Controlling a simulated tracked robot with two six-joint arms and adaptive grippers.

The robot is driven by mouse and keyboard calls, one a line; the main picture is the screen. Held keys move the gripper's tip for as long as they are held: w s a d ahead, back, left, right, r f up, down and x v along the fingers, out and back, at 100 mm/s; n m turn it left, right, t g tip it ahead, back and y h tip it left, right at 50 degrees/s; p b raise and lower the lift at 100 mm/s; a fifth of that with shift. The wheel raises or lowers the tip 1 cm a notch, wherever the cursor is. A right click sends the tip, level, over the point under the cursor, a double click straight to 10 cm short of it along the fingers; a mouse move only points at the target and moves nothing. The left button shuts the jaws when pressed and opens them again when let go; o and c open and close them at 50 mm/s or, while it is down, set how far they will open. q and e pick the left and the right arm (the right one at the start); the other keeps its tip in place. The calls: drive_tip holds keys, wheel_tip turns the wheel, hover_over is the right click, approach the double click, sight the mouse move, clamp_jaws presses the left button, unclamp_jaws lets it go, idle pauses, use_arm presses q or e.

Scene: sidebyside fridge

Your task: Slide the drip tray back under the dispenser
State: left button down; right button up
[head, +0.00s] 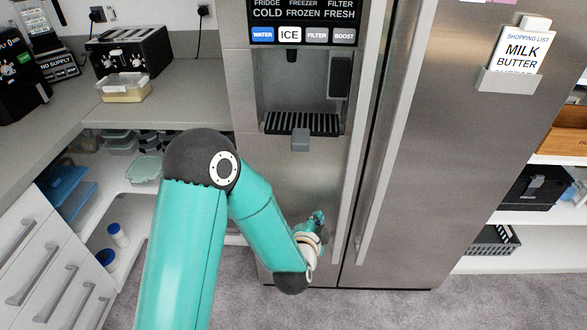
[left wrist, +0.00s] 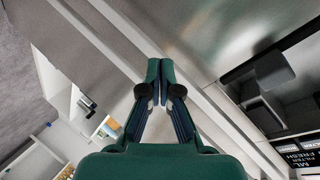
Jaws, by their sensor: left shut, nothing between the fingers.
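The drip tray (head: 288,123), a black slatted grille, lies level at the bottom of the dispenser recess (head: 277,82) in the left fridge door. A grey tab (head: 300,141) sticks out at its front. I cannot tell how far the tray stands out of the recess. My left gripper (head: 318,218) is below the tray, in front of the door and left of the handles, apart from the tray. In the left wrist view its fingers (left wrist: 160,68) are together and empty. A dark grey block (left wrist: 270,76) by the dispenser shows at the right there, probably the tab. My right gripper is not in view.
Two long vertical handles (head: 386,130) stand close to the right of my left gripper. A counter with a toaster (head: 128,52) and a food box (head: 124,88) is at the left. A shopping list (head: 523,50) hangs on the right door. The door below the tray is bare.

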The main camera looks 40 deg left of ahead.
sight(300, 149)
use_arm(q)
drive_tip(key=a+r+m+t+y, duration=0.2)
drive_tip(key=a+r+y, duration=0.35)
drive_tip(key=r, duration=0.75)
drive_tip(key=p+x, duration=0.2)
drive_tip(key=x, duration=0.4)
drive_tip(key=shift+s+a+f, duration=0.1)
drive_tip(key=shift+a, duration=0.05)
drive_tip(key=shift+w+a, duration=0.1)
drive_tip(key=shift+w, duration=0.1)
